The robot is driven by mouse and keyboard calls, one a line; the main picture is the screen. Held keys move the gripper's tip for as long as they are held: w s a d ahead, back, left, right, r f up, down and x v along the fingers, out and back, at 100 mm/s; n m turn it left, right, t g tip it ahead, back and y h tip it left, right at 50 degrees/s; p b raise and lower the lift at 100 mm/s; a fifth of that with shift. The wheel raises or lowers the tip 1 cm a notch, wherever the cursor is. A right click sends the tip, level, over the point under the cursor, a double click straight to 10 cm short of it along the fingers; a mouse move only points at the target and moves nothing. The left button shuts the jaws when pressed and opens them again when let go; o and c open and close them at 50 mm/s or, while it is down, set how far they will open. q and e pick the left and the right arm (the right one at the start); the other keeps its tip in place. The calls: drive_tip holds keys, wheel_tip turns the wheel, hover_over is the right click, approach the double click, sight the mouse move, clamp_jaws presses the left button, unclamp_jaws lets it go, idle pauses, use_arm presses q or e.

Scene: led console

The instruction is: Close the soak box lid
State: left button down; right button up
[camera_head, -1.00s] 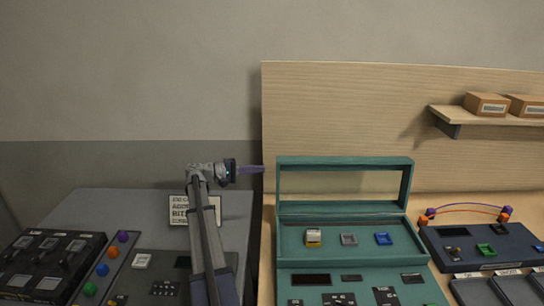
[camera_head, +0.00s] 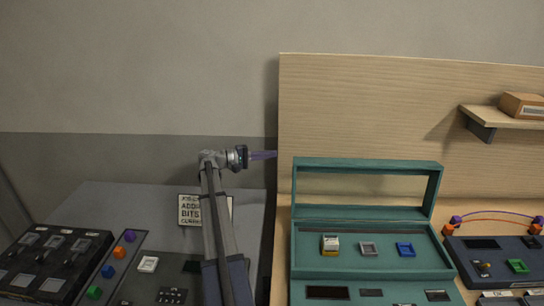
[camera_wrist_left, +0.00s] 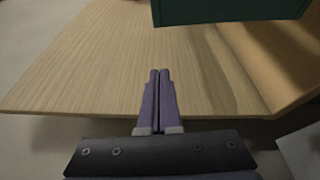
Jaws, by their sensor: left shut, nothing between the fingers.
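The soak box (camera_head: 300,265) is a teal case on the wooden bench in the head view. Its lid (camera_head: 367,163) is a teal frame with a see-through middle, standing up open at the back of the box. A yellow-and-white switch, a grey one and a blue one sit inside the box. My left gripper (camera_head: 275,154) is shut and empty, raised to the left of the lid's top edge and apart from it. In the left wrist view, the purple fingers (camera_wrist_left: 158,92) are together, with a dark teal edge above them. My right gripper is not in view.
A wooden back panel (camera_head: 400,100) stands behind the box. A shelf (camera_head: 515,117) with a cardboard box is at the right. A dark panel with wires (camera_head: 490,260) lies right of the box. A grey table (camera_head: 100,205) with consoles and a sign (camera_head: 190,210) is at left.

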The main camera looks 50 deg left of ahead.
use_arm(q)
drive_tip(key=w+d, duration=0.4)
drive_tip(key=d, duration=0.1)
drive_tip(key=shift+w+d, duration=0.35)
drive_tip(key=shift+d, duration=0.05)
drive_tip(key=shift+s+d+r, duration=0.1)
drive_tip(key=shift+r, duration=0.05)
